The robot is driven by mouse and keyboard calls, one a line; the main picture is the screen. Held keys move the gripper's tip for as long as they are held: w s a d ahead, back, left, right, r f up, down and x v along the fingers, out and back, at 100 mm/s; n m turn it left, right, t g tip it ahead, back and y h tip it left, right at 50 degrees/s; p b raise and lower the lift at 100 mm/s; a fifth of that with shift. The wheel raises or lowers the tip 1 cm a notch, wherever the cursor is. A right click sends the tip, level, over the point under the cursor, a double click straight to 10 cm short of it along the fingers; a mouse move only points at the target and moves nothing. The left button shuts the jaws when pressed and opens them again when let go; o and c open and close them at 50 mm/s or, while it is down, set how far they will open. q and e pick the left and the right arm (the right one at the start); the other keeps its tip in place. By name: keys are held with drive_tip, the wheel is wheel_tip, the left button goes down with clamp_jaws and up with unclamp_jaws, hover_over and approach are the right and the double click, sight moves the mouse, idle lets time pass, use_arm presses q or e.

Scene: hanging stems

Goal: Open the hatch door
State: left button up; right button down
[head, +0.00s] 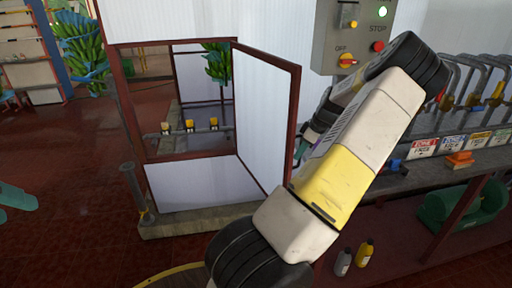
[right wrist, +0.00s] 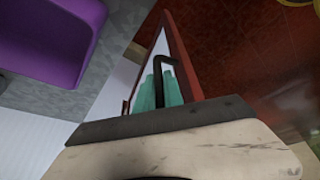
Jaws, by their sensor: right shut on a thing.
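The hatch door (head: 268,115) is a white panel with a dark red frame. It stands swung out from the hatch opening (head: 190,110), hinged on its left side, with the opening clear behind it. My right gripper (right wrist: 165,90) has teal fingers shut on the dark door handle (right wrist: 172,62) by the red door edge in the right wrist view. In the head view my right arm hides most of that gripper and the handle. My left gripper (head: 16,200) shows only as a teal piece at the left edge; its jaws cannot be made out.
A grey control box (head: 350,35) with buttons hangs on the wall at right. A bench (head: 400,180) with metal hooks and signs stands at right. Two bottles (head: 364,252) stand below it. A short post (head: 135,190) stands left of the hatch. The left floor is largely clear.

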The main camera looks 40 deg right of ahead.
drive_tip(key=shift+s+d, duration=0.1)
drive_tip(key=shift+d, duration=1.15)
drive_tip(key=c, duration=1.5)
unclamp_jaws()
drive_tip(key=shift+o, duration=0.2)
drive_tip(key=v, duration=0.7)
drive_tip(key=shift+r, duration=0.35)
drive_tip(key=shift+s, duration=0.1)
